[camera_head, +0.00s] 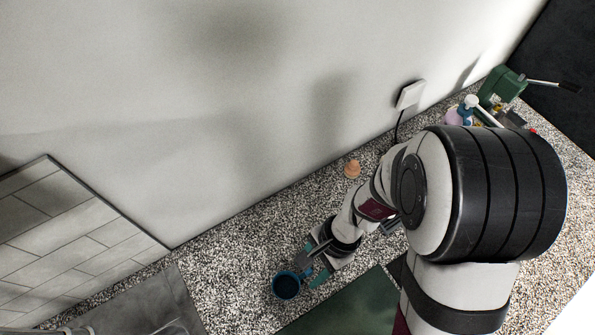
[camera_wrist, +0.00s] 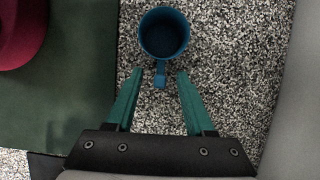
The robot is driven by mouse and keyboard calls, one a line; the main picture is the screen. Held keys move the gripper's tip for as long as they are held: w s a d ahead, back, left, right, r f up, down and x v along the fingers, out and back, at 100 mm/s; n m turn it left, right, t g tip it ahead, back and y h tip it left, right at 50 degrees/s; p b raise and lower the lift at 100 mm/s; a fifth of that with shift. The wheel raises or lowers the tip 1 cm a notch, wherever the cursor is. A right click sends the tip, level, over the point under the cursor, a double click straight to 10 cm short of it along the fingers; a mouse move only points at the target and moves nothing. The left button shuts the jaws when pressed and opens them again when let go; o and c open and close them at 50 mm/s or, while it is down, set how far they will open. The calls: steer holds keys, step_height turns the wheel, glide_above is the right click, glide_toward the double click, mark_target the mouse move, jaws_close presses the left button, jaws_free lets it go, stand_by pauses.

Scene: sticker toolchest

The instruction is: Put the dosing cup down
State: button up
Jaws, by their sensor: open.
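The dosing cup is a blue cup with a small handle (camera_wrist: 163,34). It stands upright on the speckled countertop (camera_wrist: 235,85), its open mouth facing the wrist camera. It also shows at the lower middle of the head view (camera_head: 286,287). My gripper (camera_wrist: 160,74) is open, with its two teal fingers apart on either side of the cup's handle. Gaps show between the fingertips and the handle, and the cup's round body lies just beyond the tips. In the head view my gripper (camera_head: 309,263) is beside the cup, to its upper right.
A dark green flat surface (camera_head: 345,308) borders the speckled strip. A small orange-tan object (camera_head: 352,169) stands near the wall. A green box (camera_head: 502,88) and bottles (camera_head: 466,109) are at the back right. A wall socket (camera_head: 410,95) has a cord. Counter left of the cup is clear.

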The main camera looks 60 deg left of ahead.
steer(key=shift+s+f, duration=0.2)
steer(key=shift+f, duration=0.2)
jaws_close()
stand_by(1.1)
